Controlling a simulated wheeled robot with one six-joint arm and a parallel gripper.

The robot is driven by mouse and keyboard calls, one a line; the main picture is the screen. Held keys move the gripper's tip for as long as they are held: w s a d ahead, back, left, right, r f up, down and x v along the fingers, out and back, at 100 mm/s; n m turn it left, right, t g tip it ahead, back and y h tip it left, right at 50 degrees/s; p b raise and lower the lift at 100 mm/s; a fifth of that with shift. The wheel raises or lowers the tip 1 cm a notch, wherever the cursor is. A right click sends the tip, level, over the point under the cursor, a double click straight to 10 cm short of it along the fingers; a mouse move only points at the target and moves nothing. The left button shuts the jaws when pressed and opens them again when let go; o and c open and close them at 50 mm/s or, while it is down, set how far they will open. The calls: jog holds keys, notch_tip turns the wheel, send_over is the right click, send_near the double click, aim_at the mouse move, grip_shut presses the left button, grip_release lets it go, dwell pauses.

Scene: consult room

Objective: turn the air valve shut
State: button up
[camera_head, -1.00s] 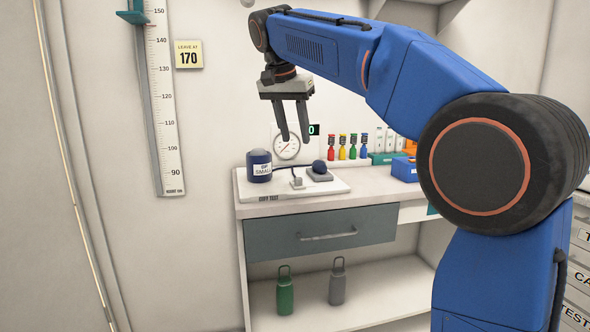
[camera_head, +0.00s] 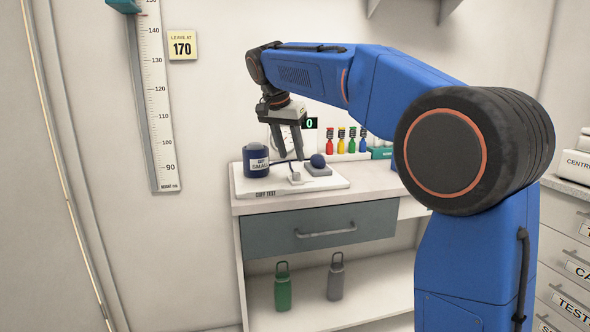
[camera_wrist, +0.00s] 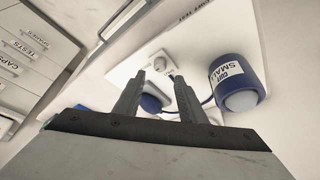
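A small pale fitting that looks like the air valve (camera_head: 296,178) sits on the white cuff test board (camera_head: 249,189). In the wrist view the valve (camera_wrist: 161,63) shows just beyond my fingertips, near the gap between them. My gripper (camera_head: 290,158) points down above the board, its fingers apart with nothing between them; it also shows in the wrist view (camera_wrist: 159,80). A dark blue bulb (camera_head: 318,160) rests on a grey block to the right of the valve. The blue cuff (camera_head: 257,164), labelled small, stands to the left. The valve's handle angle is too small to tell.
A gauge stands behind my gripper and is mostly hidden by it. A small dark display (camera_head: 311,123) reads 0. Several coloured bottles (camera_head: 341,142) stand at the back right. Below are a drawer (camera_head: 318,233) and a shelf with a green bottle (camera_head: 282,288) and a grey bottle (camera_head: 335,278).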

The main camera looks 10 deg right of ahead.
aim_at(296, 173)
jog(key=x, duration=0.6)
jog(key=shift+w+d+f, duration=0.1)
jog(key=shift+f, duration=0.3)
grip_shut()
